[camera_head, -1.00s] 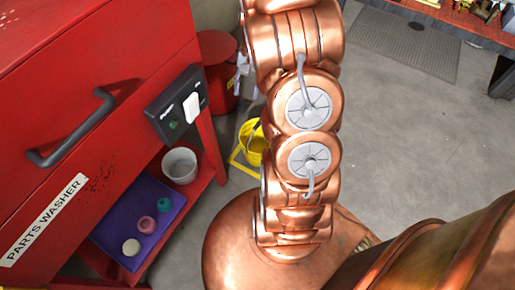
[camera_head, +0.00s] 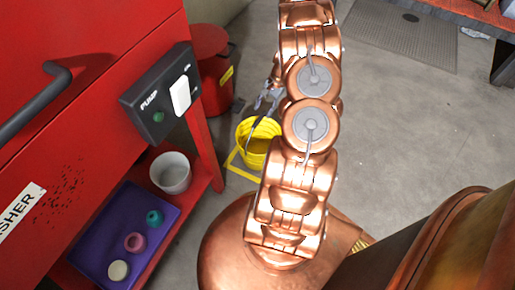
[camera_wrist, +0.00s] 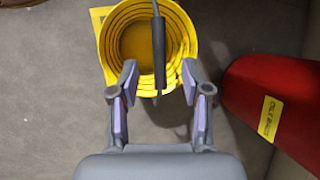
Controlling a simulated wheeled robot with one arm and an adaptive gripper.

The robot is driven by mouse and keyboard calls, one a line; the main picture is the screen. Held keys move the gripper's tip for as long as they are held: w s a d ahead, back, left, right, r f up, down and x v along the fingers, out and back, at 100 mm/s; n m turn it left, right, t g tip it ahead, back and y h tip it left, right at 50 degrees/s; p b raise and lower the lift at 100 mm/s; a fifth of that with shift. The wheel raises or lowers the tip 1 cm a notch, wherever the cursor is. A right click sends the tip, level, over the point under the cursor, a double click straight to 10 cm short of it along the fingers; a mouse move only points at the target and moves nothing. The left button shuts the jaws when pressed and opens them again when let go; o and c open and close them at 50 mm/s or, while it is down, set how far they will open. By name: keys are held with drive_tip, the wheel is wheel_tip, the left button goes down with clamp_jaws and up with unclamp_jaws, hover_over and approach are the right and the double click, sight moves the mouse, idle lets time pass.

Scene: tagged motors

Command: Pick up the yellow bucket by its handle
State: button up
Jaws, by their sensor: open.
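The yellow bucket (camera_head: 256,150) stands on the floor beside the red parts washer, partly hidden by my arm in the head view. In the wrist view the yellow bucket (camera_wrist: 184,22) is seen from above, with its dark handle grip (camera_wrist: 160,62) crossing its opening. My gripper (camera_wrist: 160,80) is open, with a finger on each side of the lower end of the handle grip. Whether the fingers touch the grip cannot be told. In the head view my gripper (camera_head: 270,97) shows only in part above the bucket, at the left of my arm.
A red oily-rags can (camera_wrist: 272,100) stands right of the bucket in the wrist view; it also shows in the head view (camera_head: 212,68). The parts washer (camera_head: 90,60) has a lower shelf with a white pot (camera_head: 171,172) and purple tray (camera_head: 176,218).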

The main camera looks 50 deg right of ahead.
sight(259, 119)
drive_tip(key=b+x, duration=0.2)
drive_tip(key=x, duration=0.3)
drive_tip(key=shift+f, duration=0.4)
drive_tip(key=shift+w+a+f, duration=0.1)
drive_tip(key=shift+a+f, duration=0.15)
drive_tip(key=shift+f, duration=0.3)
clamp_jaws()
